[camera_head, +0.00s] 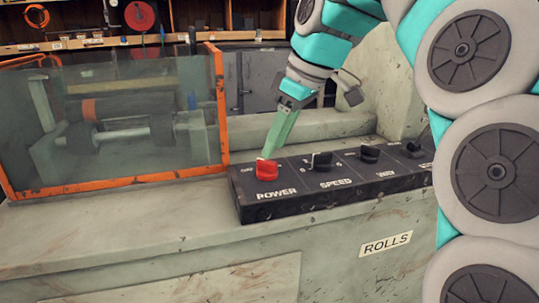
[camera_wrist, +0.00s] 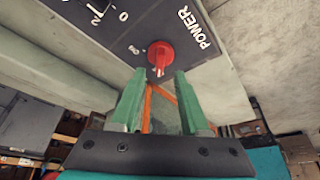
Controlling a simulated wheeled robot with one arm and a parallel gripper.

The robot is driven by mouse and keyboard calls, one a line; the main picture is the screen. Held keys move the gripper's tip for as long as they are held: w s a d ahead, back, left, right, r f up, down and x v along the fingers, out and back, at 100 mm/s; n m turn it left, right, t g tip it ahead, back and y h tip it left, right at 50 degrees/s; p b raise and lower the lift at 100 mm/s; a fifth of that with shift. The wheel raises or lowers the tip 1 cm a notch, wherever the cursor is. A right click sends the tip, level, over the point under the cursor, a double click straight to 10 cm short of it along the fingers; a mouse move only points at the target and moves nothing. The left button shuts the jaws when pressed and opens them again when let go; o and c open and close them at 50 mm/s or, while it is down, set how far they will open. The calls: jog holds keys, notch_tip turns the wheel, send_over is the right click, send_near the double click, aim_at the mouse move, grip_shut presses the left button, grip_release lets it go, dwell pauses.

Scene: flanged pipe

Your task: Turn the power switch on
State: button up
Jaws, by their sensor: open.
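The red power switch (camera_head: 266,169) is a rotary knob at the left end of a black control panel (camera_head: 330,188), above the word POWER. In the wrist view the red knob (camera_wrist: 161,55) sits just beyond the fingertips, centred between them. My gripper (camera_head: 266,156) has green fingers and reaches down to the knob from above. In the wrist view my gripper (camera_wrist: 156,72) is open, with one finger on each side below the knob. I cannot tell whether a fingertip touches it. The knob's pointer mark is too small to read clearly.
Black knobs for SPEED (camera_head: 320,160) and another setting (camera_head: 369,154) stand to the right on the panel. An orange-framed clear guard (camera_head: 219,110) stands close on the left. The grey machine top (camera_head: 120,230) in front is clear.

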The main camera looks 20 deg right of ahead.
aim_at(270, 161)
jog(key=shift+x, duration=1.9)
jog(key=shift+c, duration=0.2)
grip_shut()
